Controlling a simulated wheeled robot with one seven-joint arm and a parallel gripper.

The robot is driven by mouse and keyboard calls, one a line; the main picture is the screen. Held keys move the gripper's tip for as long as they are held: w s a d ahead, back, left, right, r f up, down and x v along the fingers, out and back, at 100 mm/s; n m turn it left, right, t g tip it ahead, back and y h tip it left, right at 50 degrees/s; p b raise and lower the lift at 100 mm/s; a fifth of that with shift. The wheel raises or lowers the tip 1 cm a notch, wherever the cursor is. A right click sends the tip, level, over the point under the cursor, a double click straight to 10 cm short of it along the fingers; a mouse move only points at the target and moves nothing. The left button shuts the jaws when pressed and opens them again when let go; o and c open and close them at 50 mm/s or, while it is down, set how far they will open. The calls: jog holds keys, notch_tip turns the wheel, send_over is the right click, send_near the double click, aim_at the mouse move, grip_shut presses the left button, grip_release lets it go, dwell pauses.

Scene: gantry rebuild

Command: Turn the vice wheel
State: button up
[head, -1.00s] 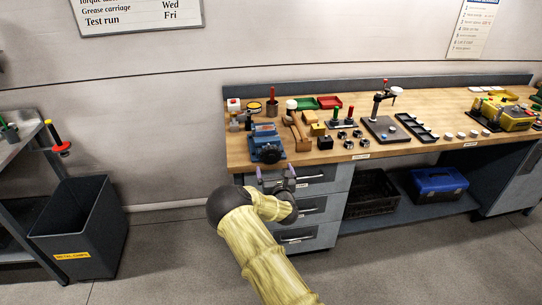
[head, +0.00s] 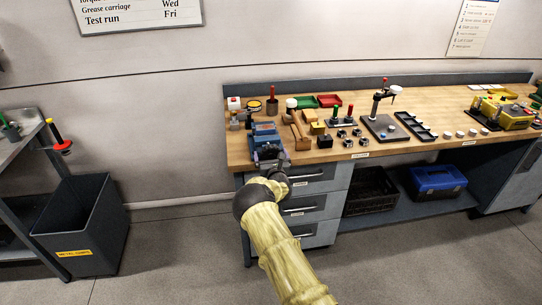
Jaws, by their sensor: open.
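The blue vice (head: 264,133) stands at the front left corner of the wooden workbench in the head view. My gripper (head: 269,154) is at the vice's front side, where it overlaps the lower part of the vice. The vice wheel is hidden behind my gripper or too small to make out. My gripper is open. I cannot tell whether its fingers touch the wheel or stand around it.
The workbench (head: 440,113) holds wooden blocks (head: 299,130) right of the vice and several small parts. Drawers (head: 312,205) lie below the bench front, close to my arm. A grey bin (head: 85,222) stands on the floor at left. The floor between is clear.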

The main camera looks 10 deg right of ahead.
jog(key=c, duration=1)
jog(key=shift+f+m+b, duration=0.1)
jog(key=shift+m+b, duration=0.3)
jog(key=shift+b, duration=0.3)
